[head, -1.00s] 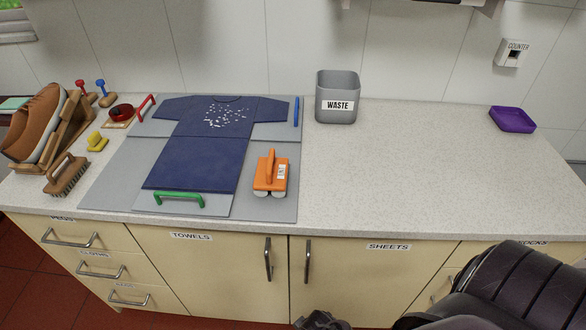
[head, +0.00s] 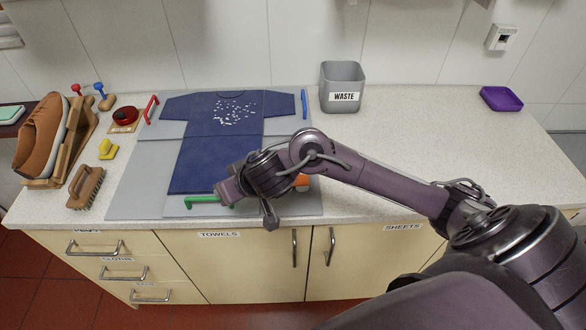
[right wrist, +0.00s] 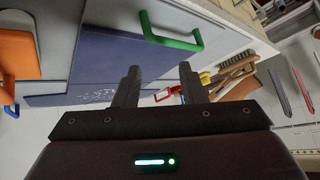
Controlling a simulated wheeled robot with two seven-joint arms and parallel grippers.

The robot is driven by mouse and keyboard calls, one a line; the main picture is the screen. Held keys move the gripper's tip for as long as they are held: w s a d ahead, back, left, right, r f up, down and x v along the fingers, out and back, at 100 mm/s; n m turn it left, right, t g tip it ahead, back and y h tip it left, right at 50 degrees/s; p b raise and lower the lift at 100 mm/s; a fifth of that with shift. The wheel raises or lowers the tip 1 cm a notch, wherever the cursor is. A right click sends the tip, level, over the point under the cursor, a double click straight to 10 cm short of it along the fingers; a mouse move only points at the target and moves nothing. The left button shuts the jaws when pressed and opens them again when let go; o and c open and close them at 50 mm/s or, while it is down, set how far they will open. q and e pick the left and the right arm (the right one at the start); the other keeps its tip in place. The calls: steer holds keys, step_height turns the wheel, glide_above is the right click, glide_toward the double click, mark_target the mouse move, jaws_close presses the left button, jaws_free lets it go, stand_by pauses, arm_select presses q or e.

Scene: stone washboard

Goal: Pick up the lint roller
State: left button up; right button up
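The lint roller, an orange block with a handle, lies on the right side of the grey board. In the head view my right arm hides most of it, and only a bit of orange (head: 302,181) shows. In the right wrist view an orange part of it (right wrist: 17,55) is at the left edge. My right gripper (right wrist: 158,85) is open, with nothing between its fingers. In the head view its hand is left of the roller, above the lower part of the board near the green handle. My left gripper is not in view.
A folding board (head: 135,190) carries a navy shirt (head: 200,160) with white flecks and has a green handle (right wrist: 170,40) at the front. A grey waste bin (head: 342,75) stands behind. A brush (head: 86,188) and a shoe on a stand (head: 40,140) are left.

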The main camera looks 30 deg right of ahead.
steer(key=d+r+m+g+h, duration=0.3)
steer(key=d+m, duration=0.4)
steer(key=d, duration=1.2)
steer(key=shift+m, duration=0.3)
steer(key=x, duration=0.6)
steer(key=shift+w, duration=0.25)
steer(key=shift+w+f, duration=0.35)
steer(key=shift+f, duration=0.2)
jaws_close()
